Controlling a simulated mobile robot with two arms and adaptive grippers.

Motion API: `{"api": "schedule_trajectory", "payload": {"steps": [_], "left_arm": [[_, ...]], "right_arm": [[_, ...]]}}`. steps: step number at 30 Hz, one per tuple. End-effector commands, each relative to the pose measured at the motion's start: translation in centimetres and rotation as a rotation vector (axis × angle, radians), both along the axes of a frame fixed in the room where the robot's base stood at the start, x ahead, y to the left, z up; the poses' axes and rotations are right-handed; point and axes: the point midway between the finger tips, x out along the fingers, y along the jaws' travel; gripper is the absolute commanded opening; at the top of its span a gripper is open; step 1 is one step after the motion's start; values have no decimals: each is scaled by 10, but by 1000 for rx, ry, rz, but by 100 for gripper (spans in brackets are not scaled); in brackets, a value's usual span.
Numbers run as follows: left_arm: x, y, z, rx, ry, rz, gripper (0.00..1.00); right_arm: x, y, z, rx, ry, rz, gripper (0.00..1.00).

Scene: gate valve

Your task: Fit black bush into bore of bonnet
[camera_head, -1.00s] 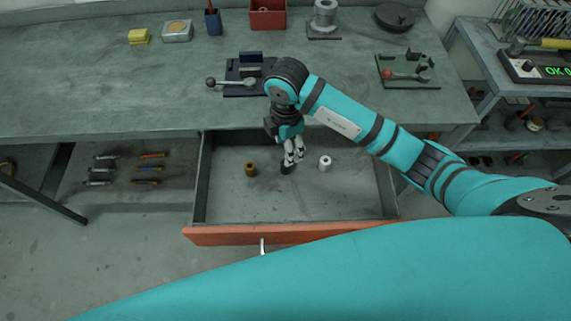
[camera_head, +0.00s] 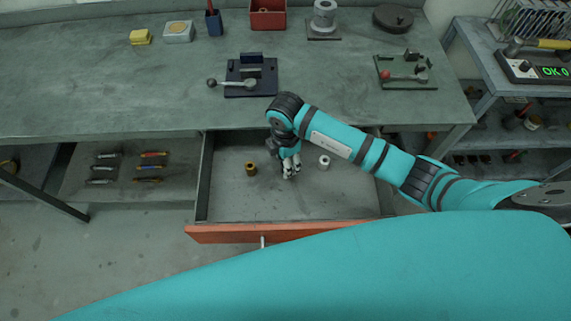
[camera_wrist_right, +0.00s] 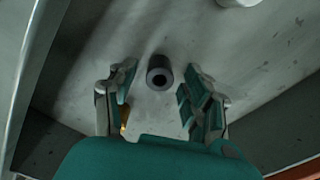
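The black bush (camera_wrist_right: 159,74) stands upright on the drawer floor in the right wrist view, its dark hole facing up. It lies between the spread fingers of my right gripper (camera_wrist_right: 158,82), with a gap on both sides. In the head view my right gripper (camera_head: 291,171) points down into the open drawer and hides the black bush. A grey flanged part with a round opening (camera_head: 324,14), which looks like the bonnet, stands upright on a plate at the back of the bench. My left gripper is out of view.
A brass bush (camera_head: 251,169) stands left of the gripper in the drawer (camera_head: 280,233), and a white bush (camera_head: 324,162) stands right of it. The bench (camera_head: 130,90) edge is just behind. Two fixtures, dark blue (camera_head: 238,91) and green (camera_head: 405,84), sit on the bench.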

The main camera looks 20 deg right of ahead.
Motion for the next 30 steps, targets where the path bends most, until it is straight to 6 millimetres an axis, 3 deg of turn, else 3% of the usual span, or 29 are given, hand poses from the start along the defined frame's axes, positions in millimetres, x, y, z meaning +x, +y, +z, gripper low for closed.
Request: {"api": "schedule_trajectory", "payload": {"steps": [1, 11, 20, 30], "left_arm": [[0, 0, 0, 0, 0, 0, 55], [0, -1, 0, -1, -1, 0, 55], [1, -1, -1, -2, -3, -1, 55], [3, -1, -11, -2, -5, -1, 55]], "right_arm": [[0, 0, 0, 0, 0, 0, 41], [0, 0, 1, 0, 0, 0, 0], [1, 0, 6, 2, -3, 0, 0], [2, 0, 67, 2, -6, 1, 0]]}}
